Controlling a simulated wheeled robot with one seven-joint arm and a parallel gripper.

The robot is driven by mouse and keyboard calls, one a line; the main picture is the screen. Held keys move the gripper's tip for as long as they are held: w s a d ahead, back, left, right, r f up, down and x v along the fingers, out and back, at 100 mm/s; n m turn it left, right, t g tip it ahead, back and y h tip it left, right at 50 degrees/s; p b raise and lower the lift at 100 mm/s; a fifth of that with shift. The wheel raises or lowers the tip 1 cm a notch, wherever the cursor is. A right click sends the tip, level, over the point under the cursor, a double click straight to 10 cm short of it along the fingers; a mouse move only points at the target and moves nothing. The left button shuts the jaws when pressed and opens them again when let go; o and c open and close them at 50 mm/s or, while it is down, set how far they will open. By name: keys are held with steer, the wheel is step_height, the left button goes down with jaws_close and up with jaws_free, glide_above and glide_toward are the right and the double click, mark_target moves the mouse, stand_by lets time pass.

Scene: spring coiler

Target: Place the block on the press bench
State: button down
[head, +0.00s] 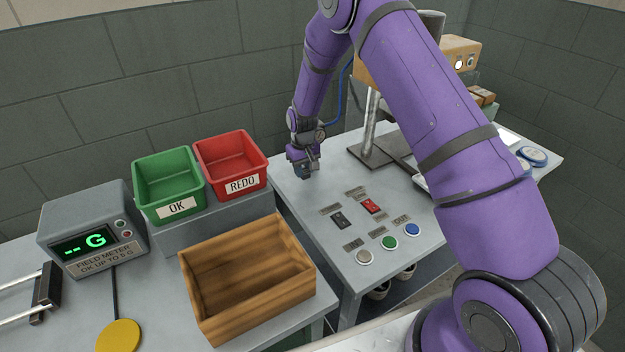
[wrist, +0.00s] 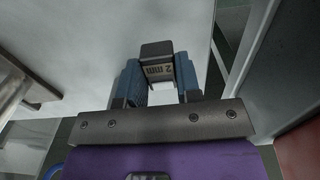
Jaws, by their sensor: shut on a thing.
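My gripper (head: 306,168) is over the far left corner area of the grey bench (head: 300,203) with the buttons and the metal post. In the wrist view my gripper (wrist: 160,82) has its blue fingers closed on a small dark block (wrist: 157,50) with a "2 mm" label on its face. The bench top (wrist: 95,35) lies beneath the block, with its edge to the right. I cannot tell whether the block touches the bench top. In the head view the block is mostly hidden by the fingers.
A green OK bin (head: 168,183) and a red REDO bin (head: 232,160) stand on a raised grey box at the left. A wooden tray (head: 247,283) and a field meter (head: 95,230) share that table. The metal post (head: 371,125) stands right of my gripper; several buttons (head: 389,243) line the bench front.

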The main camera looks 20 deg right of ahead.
mark_target(305, 189)
steer(key=shift+d+f, duration=0.15)
steer(key=shift+f, duration=2.75)
steer(key=shift+f, duration=0.15)
steer(key=c, duration=0.8)
jaws_free()
